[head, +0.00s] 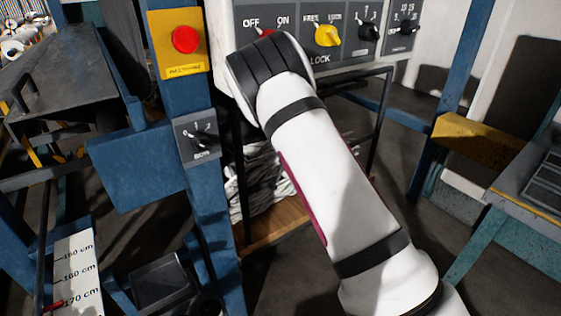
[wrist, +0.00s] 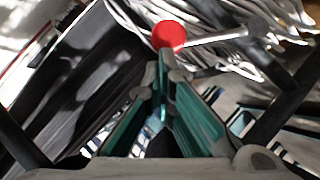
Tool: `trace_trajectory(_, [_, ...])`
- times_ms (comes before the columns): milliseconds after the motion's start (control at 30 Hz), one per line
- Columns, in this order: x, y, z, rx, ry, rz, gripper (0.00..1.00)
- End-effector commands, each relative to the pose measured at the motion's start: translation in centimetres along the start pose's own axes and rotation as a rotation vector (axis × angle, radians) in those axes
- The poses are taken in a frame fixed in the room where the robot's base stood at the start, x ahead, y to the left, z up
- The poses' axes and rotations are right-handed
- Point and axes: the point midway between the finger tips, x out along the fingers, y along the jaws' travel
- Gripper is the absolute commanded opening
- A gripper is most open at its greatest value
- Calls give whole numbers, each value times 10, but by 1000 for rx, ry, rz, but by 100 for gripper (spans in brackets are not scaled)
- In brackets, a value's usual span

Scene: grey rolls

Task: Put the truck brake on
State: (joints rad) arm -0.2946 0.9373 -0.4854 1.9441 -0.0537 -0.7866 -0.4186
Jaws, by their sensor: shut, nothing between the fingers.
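In the wrist view a red ball knob (wrist: 168,35) sits at the end of a bare metal rod (wrist: 222,36), which runs off to the right. No label there tells whether this lever is the truck brake. My gripper (wrist: 165,68) is shut and empty, its green-sided fingers meeting at the tips just below the knob in the picture. Whether the tips touch the knob or rod cannot be told. In the head view my white arm reaches up toward the control panel (head: 345,52); its far end hides my gripper and the lever.
The panel has a yellow FREE/LOCK knob (head: 328,35) and black knobs. A red button (head: 185,39) on a yellow plate and a grey switch box (head: 197,137) are on the blue post (head: 205,205). A measuring board (head: 75,265) stands at lower left, a bench (head: 520,190) at right.

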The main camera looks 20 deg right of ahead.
Motion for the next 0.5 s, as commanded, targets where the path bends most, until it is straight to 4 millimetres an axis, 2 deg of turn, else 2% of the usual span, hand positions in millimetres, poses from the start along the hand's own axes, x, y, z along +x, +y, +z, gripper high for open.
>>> trace_trajectory(33, [3, 7, 6, 39, -3, -20, 0])
trace_trajectory(233, [16, 15, 23, 171, -3, -118, 0])
trace_trajectory(500, [31, 17, 42, 297, -2, -218, 0])
